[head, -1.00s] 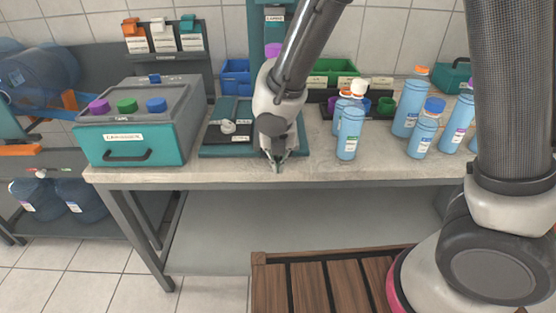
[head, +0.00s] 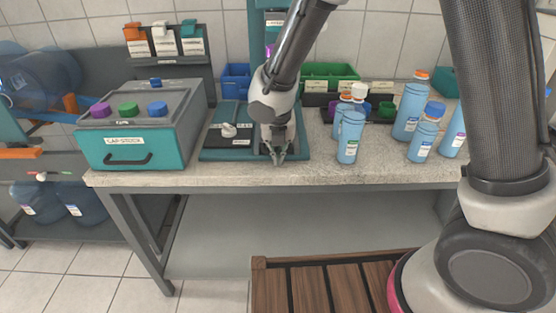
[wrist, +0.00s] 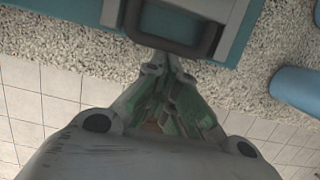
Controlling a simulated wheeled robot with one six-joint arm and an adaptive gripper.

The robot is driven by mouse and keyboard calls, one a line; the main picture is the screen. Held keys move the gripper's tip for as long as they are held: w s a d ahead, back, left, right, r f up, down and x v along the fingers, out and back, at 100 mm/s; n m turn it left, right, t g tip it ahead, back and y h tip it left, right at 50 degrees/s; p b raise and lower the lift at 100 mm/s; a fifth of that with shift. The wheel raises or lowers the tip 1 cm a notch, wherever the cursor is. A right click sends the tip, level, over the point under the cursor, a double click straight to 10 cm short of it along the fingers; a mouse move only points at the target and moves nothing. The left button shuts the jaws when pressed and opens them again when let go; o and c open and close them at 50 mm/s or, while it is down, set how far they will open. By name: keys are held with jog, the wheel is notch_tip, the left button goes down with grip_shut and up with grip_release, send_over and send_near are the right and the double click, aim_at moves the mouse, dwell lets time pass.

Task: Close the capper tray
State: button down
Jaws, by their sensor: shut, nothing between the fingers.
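The capper (head: 212,152) stands on the bench, with a teal base and a teal column behind it. Its dark tray (head: 216,138) with a pale knob lies on the left of the base; my arm hides the right part. My gripper (head: 277,157) points down at the front edge of the capper, shut and empty. In the wrist view, a dark U-shaped handle (wrist: 172,42) on a teal and grey front is just beyond my shut fingertips (wrist: 166,66). I cannot tell whether they touch it, or how far out the tray is.
The CAP-STOCK box (head: 178,150) with its own handle stands left of the capper. Several blue bottles (head: 348,145) stand close on the right. Blue and green bins (head: 332,72) are behind. The bench's front edge (head: 330,180) lies just before my gripper.

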jog(key=w, duration=1.1)
jog(key=shift+w+d, duration=0.2)
jog(key=shift+w, duration=0.4)
jog(key=shift+w+r, duration=0.1)
jog(key=shift+a, duration=0.1)
